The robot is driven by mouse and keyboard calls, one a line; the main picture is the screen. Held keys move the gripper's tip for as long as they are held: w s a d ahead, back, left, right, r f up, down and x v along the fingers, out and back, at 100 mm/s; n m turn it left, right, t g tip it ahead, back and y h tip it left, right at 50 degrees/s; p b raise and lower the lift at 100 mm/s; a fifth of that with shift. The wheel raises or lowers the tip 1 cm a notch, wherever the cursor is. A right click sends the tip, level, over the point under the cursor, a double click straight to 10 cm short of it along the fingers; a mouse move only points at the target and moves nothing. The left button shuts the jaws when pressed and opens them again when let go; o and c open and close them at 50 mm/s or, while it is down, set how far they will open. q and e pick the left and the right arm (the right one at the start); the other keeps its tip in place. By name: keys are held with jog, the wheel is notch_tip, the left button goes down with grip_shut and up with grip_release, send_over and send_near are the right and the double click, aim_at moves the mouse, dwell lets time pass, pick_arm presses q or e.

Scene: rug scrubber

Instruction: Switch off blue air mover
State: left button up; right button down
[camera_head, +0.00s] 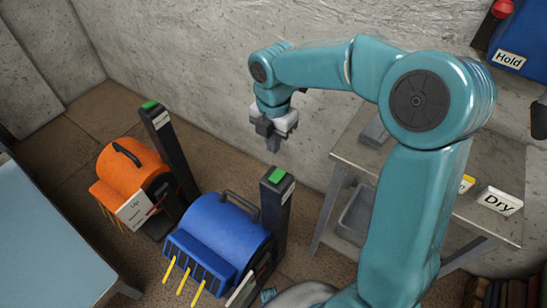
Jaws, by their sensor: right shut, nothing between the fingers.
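The blue air mover (222,232) stands on the brown tiled floor at lower centre, with a dark handle on top and yellow prongs at its front. A black post (275,212) stands at its right side with a green switch (277,175) on top. My right gripper (273,145) is shut and empty. It points down and appears above and slightly left of the green switch in the picture, apart from it. Its height over the switch is hard to judge. My left gripper is out of view.
An orange air mover (131,172) stands to the left with its own black post and green top (150,105). A grey table (350,150) with a "Dry" sign (500,201) is at right. A concrete wall (190,60) is behind. A pale blue surface (40,240) is at lower left.

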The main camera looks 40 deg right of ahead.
aim_at(274, 180)
notch_tip(274, 180, down, 13)
jog(key=b, duration=0.2)
jog(key=shift+b, duration=0.3)
jog(key=shift+f, duration=0.1)
jog(key=shift+a+f, duration=0.1)
jog(key=shift+f, duration=0.05)
jog(key=shift+w+d+r+p, duration=0.2)
jog(key=shift+d+r+p, duration=0.15)
jog(key=shift+d+p, duration=0.35)
